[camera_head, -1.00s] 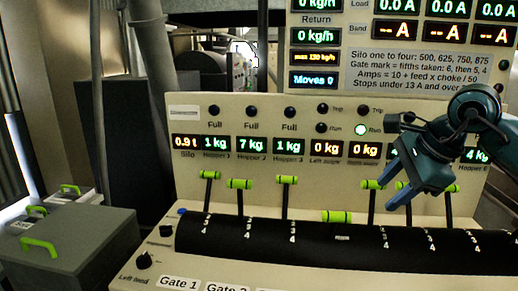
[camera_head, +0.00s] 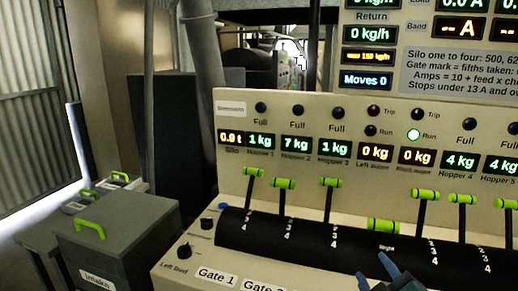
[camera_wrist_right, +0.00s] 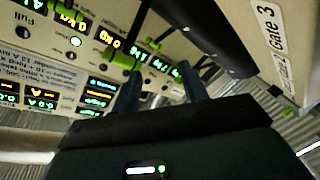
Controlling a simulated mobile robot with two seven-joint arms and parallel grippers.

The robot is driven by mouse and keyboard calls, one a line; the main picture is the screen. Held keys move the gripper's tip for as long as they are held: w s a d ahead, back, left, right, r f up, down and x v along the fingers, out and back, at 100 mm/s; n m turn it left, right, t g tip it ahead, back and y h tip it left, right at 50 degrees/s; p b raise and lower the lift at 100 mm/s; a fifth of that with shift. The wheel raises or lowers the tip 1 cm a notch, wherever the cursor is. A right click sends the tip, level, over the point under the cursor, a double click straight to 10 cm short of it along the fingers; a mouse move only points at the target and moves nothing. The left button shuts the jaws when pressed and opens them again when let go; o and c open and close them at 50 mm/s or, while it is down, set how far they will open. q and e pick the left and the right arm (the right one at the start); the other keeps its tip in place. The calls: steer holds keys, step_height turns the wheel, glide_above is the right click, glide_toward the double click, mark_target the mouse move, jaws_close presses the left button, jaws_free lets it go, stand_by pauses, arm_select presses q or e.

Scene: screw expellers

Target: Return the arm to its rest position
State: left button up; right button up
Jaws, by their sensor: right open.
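My left gripper is in neither view.
The control panel (camera_head: 300,107) carries several green-handled levers, such as one (camera_head: 331,183) under Hopper 3. A knob marked Left feed (camera_head: 187,250) sits at its left. A grey box (camera_head: 120,235) with a green handle stands left of the panel. A display board (camera_head: 430,70) rises behind.

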steer(key=s+a+f+m+g, duration=0.1)
steer(key=s+f+m+g, duration=0.7)
steer(key=s+f+g, duration=0.9)
steer(key=w+a+f+n+t+y+p, duration=0.1)
steer(key=a+f+t+y, duration=0.2)
steer(key=a+f+t, duration=0.3)
steer(key=shift+a+f+t+y+p, duration=0.3)
steer(key=shift+f+t, duration=0.15)
steer(key=shift+t, duration=1.95)
steer(key=shift+w, duration=0.1)
